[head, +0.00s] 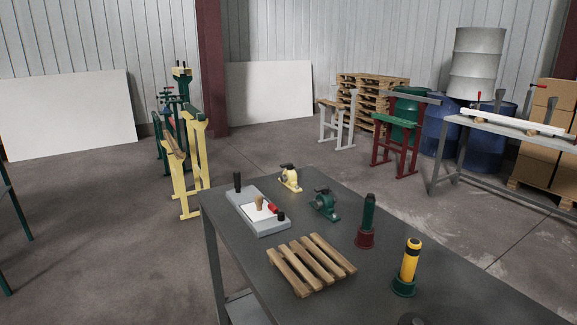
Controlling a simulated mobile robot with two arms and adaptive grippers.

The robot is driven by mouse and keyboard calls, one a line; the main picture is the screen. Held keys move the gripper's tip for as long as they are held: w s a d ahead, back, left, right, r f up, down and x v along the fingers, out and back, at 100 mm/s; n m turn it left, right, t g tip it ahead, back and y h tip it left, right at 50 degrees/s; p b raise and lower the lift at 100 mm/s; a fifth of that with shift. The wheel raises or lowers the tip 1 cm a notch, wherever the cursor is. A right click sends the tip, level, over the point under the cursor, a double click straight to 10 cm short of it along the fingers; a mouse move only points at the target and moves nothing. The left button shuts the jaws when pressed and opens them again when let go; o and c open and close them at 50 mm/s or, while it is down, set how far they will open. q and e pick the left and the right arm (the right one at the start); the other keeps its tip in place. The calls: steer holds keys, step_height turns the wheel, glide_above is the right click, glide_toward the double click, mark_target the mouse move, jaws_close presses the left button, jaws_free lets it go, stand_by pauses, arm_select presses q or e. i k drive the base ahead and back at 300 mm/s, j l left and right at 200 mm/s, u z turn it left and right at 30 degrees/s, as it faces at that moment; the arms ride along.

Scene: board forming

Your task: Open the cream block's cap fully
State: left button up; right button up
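The cream block (290,180) stands near the far edge of the dark table, small in the head view. It looks like a small pillow-block housing with a dark part on top, around the cap. The view is too small to tell how far the cap is open. A similar green block (325,206) stands just in front and to the right. Neither of my grippers shows clearly. A dark rounded shape (411,320) is cut off at the bottom edge, and I cannot tell what it is.
On the table (384,211) are a grey board (276,228) with a white sheet and small tools, a wooden mini pallet (309,266), a green cylinder in a red base (367,222), and a yellow cylinder in a green base (409,262). Yellow stands (193,150) are behind left.

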mark_target(290, 165)
steer(key=z, duration=0.55)
steer(key=i+j+z, duration=0.25)
steer(key=j+z, duration=0.3)
steer(key=i+j+z, duration=0.1)
steer(key=j+z, duration=0.15)
steer(key=j, duration=0.2)
steer(key=i+j+z, duration=0.1)
steer(key=j+z, duration=0.15)
steer(key=j, duration=0.1)
